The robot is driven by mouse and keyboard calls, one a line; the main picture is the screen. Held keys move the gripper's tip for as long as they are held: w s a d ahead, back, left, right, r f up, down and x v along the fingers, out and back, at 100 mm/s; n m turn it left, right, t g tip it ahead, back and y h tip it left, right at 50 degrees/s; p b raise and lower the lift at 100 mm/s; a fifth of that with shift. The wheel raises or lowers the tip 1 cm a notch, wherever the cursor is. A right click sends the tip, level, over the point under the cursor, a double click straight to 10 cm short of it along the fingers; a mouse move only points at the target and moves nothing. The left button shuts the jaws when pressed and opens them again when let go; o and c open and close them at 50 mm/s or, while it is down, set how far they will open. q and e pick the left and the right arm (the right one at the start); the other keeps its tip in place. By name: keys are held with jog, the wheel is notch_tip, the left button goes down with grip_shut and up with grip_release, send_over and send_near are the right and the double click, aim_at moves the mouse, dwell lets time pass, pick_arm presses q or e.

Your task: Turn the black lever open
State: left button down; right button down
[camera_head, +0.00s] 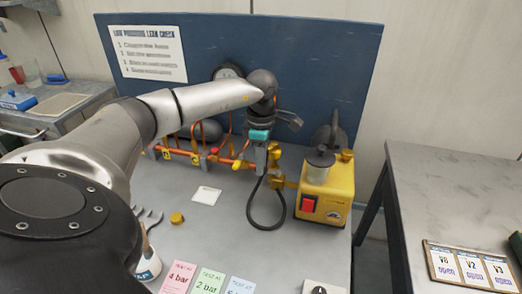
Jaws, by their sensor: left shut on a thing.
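My left arm reaches in from the left over the bench. My left gripper (261,165) points down at the right end of the orange pipe manifold (205,157). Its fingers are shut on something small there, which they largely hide. The black lever does not show clearly; its place fits the spot behind the fingers, and I cannot tell its angle. A black hose (262,227) loops down from just below the fingers toward the yellow pump unit (326,190). My right gripper is not in view.
The yellow unit with a red switch (308,205) stands close right of the gripper. A blue back panel (330,60) rises behind. Pink, green and blue cards (209,281) lie at the front, with a yellow cap (177,218) and white square (206,195) on the bench.

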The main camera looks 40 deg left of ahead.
pick_arm(q)
jog(key=c, duration=0.8)
grip_release()
jog(key=shift+o, duration=0.2)
notch_tip(320, 180, up, 15)
jog(key=p, duration=0.2)
jog(key=shift+r, duration=0.15)
jog(key=shift+s, duration=0.1)
